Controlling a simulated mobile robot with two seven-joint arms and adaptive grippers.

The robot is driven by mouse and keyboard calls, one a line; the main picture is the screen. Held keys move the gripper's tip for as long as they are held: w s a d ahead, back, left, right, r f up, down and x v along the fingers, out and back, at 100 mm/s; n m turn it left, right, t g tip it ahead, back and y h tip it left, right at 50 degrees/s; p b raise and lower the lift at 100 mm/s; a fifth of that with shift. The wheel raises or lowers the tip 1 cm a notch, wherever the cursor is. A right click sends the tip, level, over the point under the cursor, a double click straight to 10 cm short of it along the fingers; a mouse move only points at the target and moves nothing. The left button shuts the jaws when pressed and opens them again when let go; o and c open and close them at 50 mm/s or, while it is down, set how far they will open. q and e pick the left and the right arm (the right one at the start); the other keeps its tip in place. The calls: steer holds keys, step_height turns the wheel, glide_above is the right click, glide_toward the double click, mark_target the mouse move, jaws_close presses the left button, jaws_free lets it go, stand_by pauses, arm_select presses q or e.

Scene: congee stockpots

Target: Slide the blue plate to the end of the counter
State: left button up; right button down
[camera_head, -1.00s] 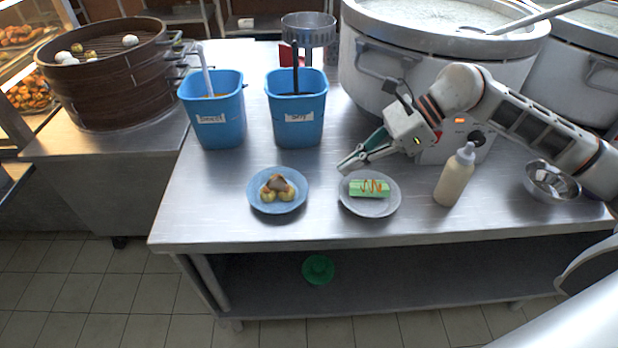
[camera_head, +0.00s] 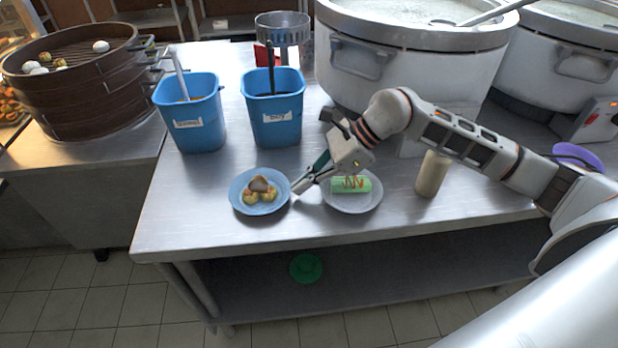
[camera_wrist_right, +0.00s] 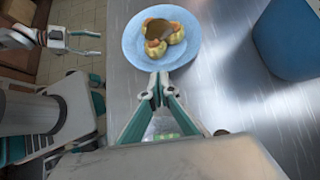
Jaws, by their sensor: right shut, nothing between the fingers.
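The blue plate (camera_head: 239,201) holds dumpling-like pieces with a brown topping and lies flat on the steel counter (camera_head: 200,225), short of its left end. My right gripper (camera_head: 298,186) is shut and empty, low at the plate's right rim. In the right wrist view the fingertips (camera_wrist_right: 158,80) point at the rim of the blue plate (camera_wrist_right: 133,42); whether they touch it I cannot tell. My left gripper (camera_wrist_right: 88,43) shows only in the right wrist view, off the counter, its fingers apart.
A grey plate (camera_head: 352,206) with a green roll sits just right of my right gripper. Blue tubs (camera_head: 197,135) (camera_head: 272,128) stand behind the blue plate. A bottle (camera_head: 432,175) and large pots (camera_head: 410,65) are to the right. The counter left of the blue plate is clear.

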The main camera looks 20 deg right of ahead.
arm_select(q)
steer(key=shift+w+a+r, duration=0.1)
steer(key=shift+w+r, duration=0.05)
steer(key=shift+w, duration=0.15)
arm_select(e)
steer(key=shift+a, duration=0.25)
steer(key=w+a, duration=0.1)
steer(key=a, duration=0.4)
steer(key=w+a+p, duration=0.1)
steer(key=w+a, duration=0.1)
steer(key=a, duration=0.4)
steer(key=w+a, duration=0.1)
steer(key=a, duration=0.5)
steer(key=shift+w+a, duration=0.25)
steer(key=shift+w, duration=0.15)
steer(key=shift+a, duration=0.15)
arm_select(q)
steer(key=shift+s+d+r, duration=0.25)
steer(key=shift+s+r, duration=0.1)
steer(key=shift+a, duration=0.1)
